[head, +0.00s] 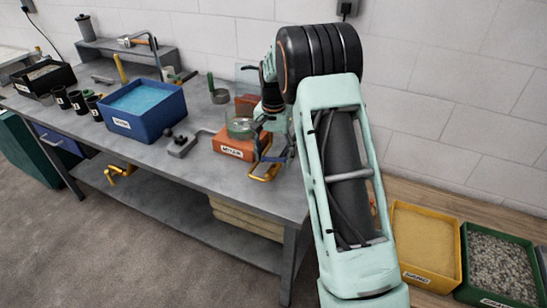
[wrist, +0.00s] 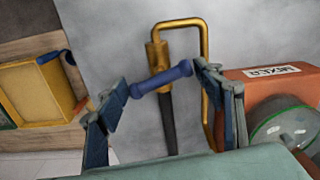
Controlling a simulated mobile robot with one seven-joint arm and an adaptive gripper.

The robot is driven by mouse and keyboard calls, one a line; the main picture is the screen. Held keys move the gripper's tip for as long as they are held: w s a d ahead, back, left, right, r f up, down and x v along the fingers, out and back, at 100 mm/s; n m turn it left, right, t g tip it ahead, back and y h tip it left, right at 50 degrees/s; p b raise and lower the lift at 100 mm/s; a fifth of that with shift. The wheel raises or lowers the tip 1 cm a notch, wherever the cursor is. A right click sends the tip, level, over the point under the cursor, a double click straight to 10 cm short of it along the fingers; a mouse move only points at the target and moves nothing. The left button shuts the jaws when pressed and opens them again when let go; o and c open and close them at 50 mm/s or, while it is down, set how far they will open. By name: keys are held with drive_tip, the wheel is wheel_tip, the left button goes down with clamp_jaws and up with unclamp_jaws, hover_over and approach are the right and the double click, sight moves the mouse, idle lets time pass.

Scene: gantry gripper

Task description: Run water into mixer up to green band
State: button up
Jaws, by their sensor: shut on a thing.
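The mixer is an orange box (head: 233,147) with a label, right of centre on the bench in the head view; it also shows at right in the wrist view (wrist: 245,82). A clear vessel with a green rim or band (wrist: 283,128) sits on it; its water level cannot be told. A brass tap (wrist: 158,52) with a bent pipe and dark spout stands beside the mixer. My gripper (wrist: 160,88) is shut on the tap's blue handle (wrist: 163,80), which spans between the two fingertips. In the head view my arm partly hides the tap.
A blue bin of water (head: 143,103) stands left of the mixer on the grey bench (head: 190,165). Dark cups (head: 76,100) and a dark tray (head: 45,75) are farther left. A yellow bin (head: 425,240) and a green gravel bin (head: 497,265) are at right, off the bench.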

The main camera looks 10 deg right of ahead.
sight(274, 158)
drive_tip(key=shift+n, duration=1.2)
drive_tip(key=o, duration=0.9)
drive_tip(key=shift+c, duration=0.2)
drive_tip(key=shift+r, duration=0.1)
wheel_tip(274, 158, up, 12)
